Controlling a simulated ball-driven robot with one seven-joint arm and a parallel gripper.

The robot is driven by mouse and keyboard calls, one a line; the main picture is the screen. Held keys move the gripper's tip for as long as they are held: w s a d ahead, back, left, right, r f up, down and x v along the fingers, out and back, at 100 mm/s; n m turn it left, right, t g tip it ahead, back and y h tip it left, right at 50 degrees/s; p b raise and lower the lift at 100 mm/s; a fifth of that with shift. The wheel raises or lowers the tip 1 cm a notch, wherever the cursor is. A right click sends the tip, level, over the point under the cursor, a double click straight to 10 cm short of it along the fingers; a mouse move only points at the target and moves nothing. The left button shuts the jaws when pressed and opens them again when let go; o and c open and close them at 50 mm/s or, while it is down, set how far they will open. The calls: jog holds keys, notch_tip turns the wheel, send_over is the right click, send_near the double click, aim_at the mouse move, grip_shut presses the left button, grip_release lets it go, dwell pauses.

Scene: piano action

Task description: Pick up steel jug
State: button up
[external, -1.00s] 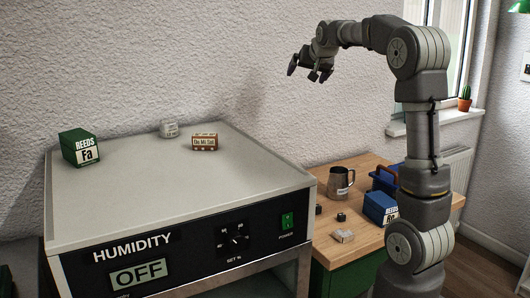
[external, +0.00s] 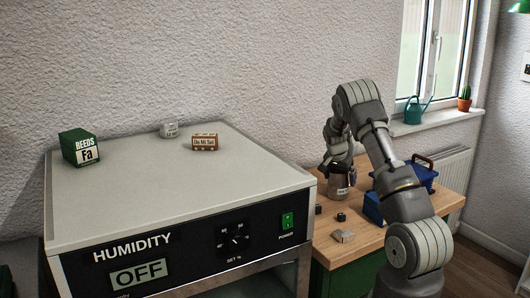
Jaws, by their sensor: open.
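The steel jug (external: 340,188) stands upright on the wooden table, just right of the grey cabinet. My gripper (external: 337,166) points down at the top of the jug and hides its rim and upper part. My gripper is open. Its fingers are small in this view, and I cannot tell whether they touch the jug or straddle its rim.
Small dark blocks (external: 341,217) and a pale crumpled piece (external: 343,236) lie in front of the jug on the wooden table (external: 375,237). A blue box (external: 374,208) and a blue toolbox (external: 418,176) stand to its right. The humidity cabinet (external: 130,190) rises at left.

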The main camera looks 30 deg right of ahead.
jog(key=shift+w+d+f, duration=0.1)
jog(key=shift+d+f, duration=0.1)
jog(key=shift+f, duration=0.25)
jog(key=shift+r, duration=0.15)
jog(key=c, duration=1.1)
jog(key=shift+r, duration=0.1)
jog(key=shift+c, duration=0.2)
